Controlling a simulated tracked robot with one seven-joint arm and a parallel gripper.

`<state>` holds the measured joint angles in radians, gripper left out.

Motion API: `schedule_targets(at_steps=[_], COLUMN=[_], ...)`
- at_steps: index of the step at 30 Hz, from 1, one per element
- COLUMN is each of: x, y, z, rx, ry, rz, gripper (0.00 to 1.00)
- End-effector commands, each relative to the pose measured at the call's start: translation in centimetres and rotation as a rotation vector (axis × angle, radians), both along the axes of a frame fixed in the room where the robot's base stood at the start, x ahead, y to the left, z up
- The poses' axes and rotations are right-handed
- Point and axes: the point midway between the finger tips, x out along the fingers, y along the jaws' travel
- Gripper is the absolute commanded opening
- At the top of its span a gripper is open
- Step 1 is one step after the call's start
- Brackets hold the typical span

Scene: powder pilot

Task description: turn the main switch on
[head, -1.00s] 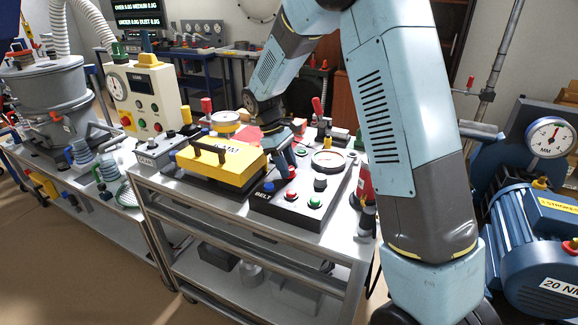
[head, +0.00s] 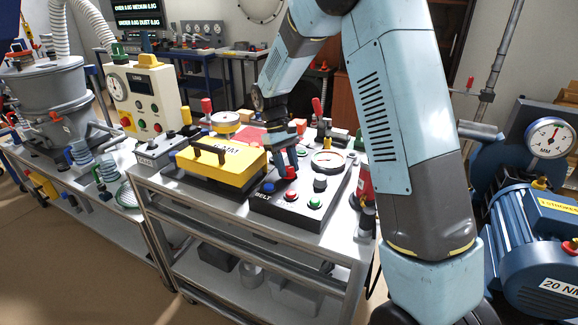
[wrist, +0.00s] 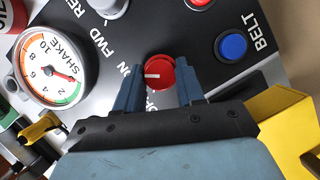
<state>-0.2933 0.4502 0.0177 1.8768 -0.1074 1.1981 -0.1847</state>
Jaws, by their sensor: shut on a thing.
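The main switch (wrist: 161,65) is a round red knob with a white line, on the black sloping BELT panel (head: 270,204). In the wrist view its white line points left, toward the letters ON. The lettering below the knob is partly hidden by my fingers. My gripper (wrist: 160,73) has one blue-grey finger on each side of the knob and is shut on it. In the head view my gripper (head: 286,163) reaches down to the panel from above, and a bit of the red knob (head: 291,173) shows at the fingertips.
A blue button (wrist: 232,46) lies right of the knob. The SHAKE gauge (wrist: 50,68) is to the left. Red (head: 291,195) and green (head: 314,203) buttons and a black selector (head: 320,184) sit near the panel's front. A yellow handled box (head: 222,164) stands close beside.

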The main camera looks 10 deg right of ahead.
Motion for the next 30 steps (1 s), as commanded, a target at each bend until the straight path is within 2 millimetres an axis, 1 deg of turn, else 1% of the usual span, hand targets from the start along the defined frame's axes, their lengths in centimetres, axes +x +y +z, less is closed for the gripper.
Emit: schedule_targets(at_steps=[5,6,13,20,23,26,30], x=[-0.2,-0.2,-0.1,0.0,0.1,0.5,1.2], y=[0.2,0.2,0.1,0.0,0.1,0.3,0.8], z=[-0.1,-0.1,0.0,0.0,0.3,1.2,3.4], rx=[0.001,0.002,0.000,0.001,0.000,0.001,0.001], ry=[0.005,0.006,0.003,0.002,0.001,-0.002,-0.002], rz=[0.002,0.003,0.001,0.001,0.001,0.001,0.001], gripper=[0.08,0.41,0.63,0.63,0.63,0.63,0.63])
